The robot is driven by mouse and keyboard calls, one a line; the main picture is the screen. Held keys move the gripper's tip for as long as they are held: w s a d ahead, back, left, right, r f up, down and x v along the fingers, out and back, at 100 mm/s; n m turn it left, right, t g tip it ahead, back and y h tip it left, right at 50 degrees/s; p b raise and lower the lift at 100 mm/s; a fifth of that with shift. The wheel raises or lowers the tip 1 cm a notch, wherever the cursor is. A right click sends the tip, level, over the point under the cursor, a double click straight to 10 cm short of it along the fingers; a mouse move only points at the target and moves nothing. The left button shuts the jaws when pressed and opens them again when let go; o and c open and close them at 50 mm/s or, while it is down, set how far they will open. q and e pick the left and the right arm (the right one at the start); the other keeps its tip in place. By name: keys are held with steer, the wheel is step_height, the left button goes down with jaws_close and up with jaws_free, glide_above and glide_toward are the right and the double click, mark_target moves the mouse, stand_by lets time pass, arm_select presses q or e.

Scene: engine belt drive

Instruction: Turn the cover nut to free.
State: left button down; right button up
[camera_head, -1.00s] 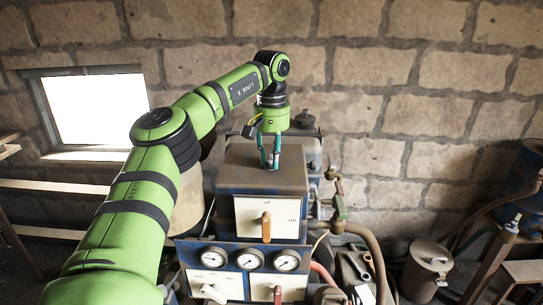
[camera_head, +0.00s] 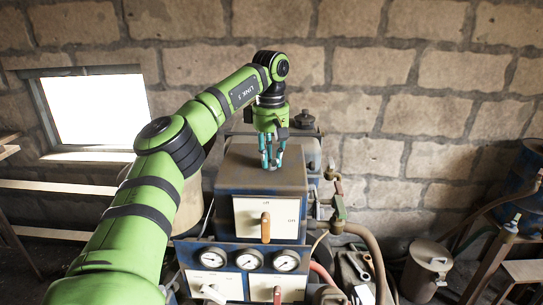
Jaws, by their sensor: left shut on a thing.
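My left gripper (camera_head: 271,157) points straight down at the top of the blue metal box (camera_head: 240,178). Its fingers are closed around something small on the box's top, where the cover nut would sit. The nut itself is hidden between the fingers and too small to make out. My right gripper is not in view.
The box front has a pale panel with a wooden-handled lever (camera_head: 265,228). Below it is a row of round gauges (camera_head: 249,260). Pipes and a hose (camera_head: 366,243) run on the right. A lidded metal can (camera_head: 427,268) stands on the floor at right.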

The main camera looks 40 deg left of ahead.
mark_target(270, 161)
arm_select(q)
steer(key=n, duration=0.4)
steer(key=shift+s+f+n, duration=0.1)
steer(key=shift+f+n, duration=0.15)
steer(key=shift+n, duration=0.05)
steer(key=n, duration=0.4)
steer(key=shift+n, duration=0.3)
steer(key=c, duration=1.1)
jaws_free()
steer(key=shift+a, duration=0.1)
steer(key=shift+r, duration=0.15)
steer(key=shift+r, duration=3.7)
